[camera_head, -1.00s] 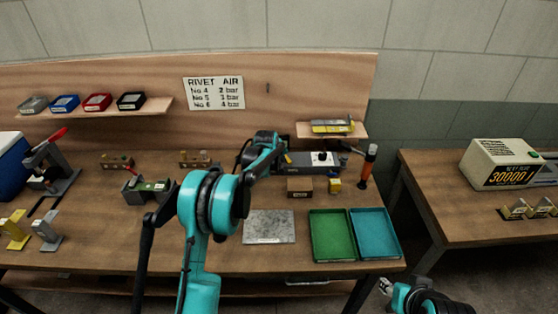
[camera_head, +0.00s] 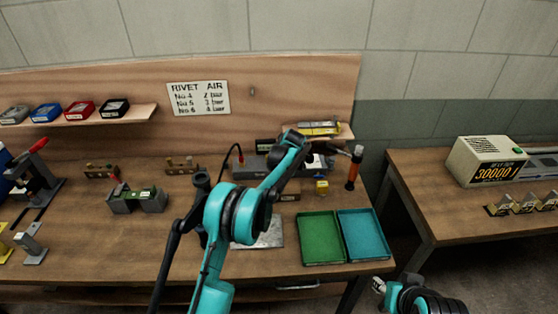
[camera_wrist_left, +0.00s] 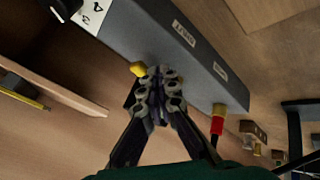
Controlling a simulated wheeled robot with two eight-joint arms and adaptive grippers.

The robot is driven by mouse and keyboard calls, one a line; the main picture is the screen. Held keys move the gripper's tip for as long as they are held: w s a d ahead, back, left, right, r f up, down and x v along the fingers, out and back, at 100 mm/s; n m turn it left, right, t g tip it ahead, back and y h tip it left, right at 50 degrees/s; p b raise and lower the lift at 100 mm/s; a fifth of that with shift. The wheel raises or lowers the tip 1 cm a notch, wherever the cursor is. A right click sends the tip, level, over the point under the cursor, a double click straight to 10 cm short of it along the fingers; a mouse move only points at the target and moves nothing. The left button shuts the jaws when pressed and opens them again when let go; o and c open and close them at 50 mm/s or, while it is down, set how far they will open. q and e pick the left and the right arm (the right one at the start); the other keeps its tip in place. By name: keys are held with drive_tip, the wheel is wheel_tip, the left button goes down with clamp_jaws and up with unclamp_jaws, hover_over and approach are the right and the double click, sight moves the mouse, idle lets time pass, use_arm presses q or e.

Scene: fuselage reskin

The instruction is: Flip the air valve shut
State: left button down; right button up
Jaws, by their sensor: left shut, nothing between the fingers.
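The grey air unit (camera_head: 247,168) stands at the back of the bench, partly hidden by my left arm. In the left wrist view its grey body (camera_wrist_left: 185,60) runs diagonally, with small labels and a white numbered dial (camera_wrist_left: 90,12) at upper left. A small yellow lever (camera_wrist_left: 138,69) sticks out from its side. My left gripper (camera_wrist_left: 160,74) is shut and empty, its tips right beside the lever; I cannot tell whether they touch. In the head view the left fingertips are hidden behind the arm. My right gripper (camera_head: 378,286) is low at right, away from the bench; its jaws are unclear.
A red-ended hose fitting (camera_wrist_left: 217,120) is at the unit's other end. An orange-handled tool (camera_head: 352,172) stands to its right. Green (camera_head: 302,240) and teal (camera_head: 382,238) trays lie in front. A small shelf (camera_head: 345,133) is above. A yellow-topped block (camera_head: 321,187) sits nearby.

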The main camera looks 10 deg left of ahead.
use_arm(q)
drive_tip(key=shift+s+a+r, duration=0.1)
drive_tip(key=shift+s+a, duration=0.05)
drive_tip(key=shift+a, duration=0.7)
use_arm(e)
drive_tip(key=shift+s+a, duration=0.1)
